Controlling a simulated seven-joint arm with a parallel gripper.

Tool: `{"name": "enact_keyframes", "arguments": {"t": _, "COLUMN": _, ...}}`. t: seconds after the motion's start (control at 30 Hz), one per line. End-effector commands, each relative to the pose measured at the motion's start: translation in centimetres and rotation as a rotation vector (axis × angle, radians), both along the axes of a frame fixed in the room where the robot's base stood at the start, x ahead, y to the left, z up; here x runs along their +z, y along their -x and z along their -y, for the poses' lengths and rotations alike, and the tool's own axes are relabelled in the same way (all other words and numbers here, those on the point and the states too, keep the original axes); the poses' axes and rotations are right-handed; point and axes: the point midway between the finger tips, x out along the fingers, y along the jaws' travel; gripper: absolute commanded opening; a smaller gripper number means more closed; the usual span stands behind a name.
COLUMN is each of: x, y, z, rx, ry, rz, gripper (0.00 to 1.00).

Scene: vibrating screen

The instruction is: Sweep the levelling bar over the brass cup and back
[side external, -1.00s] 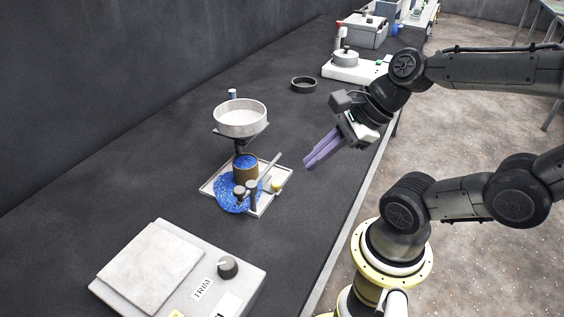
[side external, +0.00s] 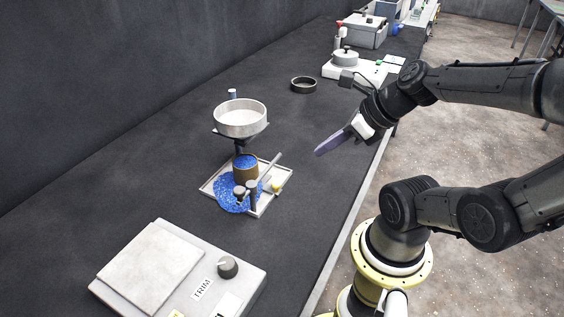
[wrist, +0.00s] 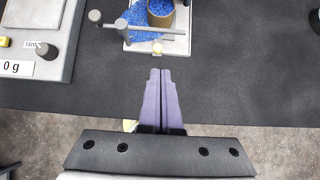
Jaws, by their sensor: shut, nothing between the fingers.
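The brass cup (side external: 245,175) stands upright on a pale tray below a funnel, full of blue granules. It also shows at the top of the wrist view (wrist: 160,19). The levelling bar (side external: 269,168) is a grey rod on a post at the tray's front; in the wrist view the bar (wrist: 158,30) lies beside the cup, on the near side. A small yellow knob (wrist: 157,47) is by the bar. My gripper (side external: 318,152) is shut and empty, its purple fingers in the air right of the tray. In the wrist view the fingertips (wrist: 160,71) point toward the knob, apart from it.
Blue granules (side external: 228,196) are spilled around the cup, on and past the tray (side external: 212,186). A white funnel bowl (side external: 240,120) stands over the cup. A scale (side external: 152,268) sits in front, a dark dish (side external: 304,85) behind. The bench between gripper and tray is clear.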

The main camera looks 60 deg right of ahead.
Motion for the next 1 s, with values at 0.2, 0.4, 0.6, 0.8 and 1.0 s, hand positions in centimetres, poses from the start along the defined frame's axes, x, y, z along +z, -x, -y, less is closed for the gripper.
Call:
{"name": "enact_keyframes", "arguments": {"t": 0.2, "x": -0.9, "y": -0.7, "z": -0.1, "rx": 0.006, "ry": -0.004, "rz": -0.002, "gripper": 0.00}}
{"name": "enact_keyframes", "arguments": {"t": 0.4, "x": -2.7, "y": -2.1, "z": -0.2, "rx": 0.008, "ry": -0.005, "rz": -0.004, "gripper": 0.00}}
{"name": "enact_keyframes", "arguments": {"t": 0.6, "x": -4.4, "y": -3.7, "z": -0.2, "rx": 0.006, "ry": -0.007, "rz": -0.001, "gripper": 0.00}}
{"name": "enact_keyframes", "arguments": {"t": 0.8, "x": -5.7, "y": -4.6, "z": -0.1, "rx": 0.004, "ry": -0.005, "rz": -0.003, "gripper": 0.00}}
{"name": "enact_keyframes", "arguments": {"t": 1.0, "x": -6.7, "y": -5.5, "z": -0.1, "rx": 0.003, "ry": -0.001, "rz": -0.002, "gripper": 0.00}}
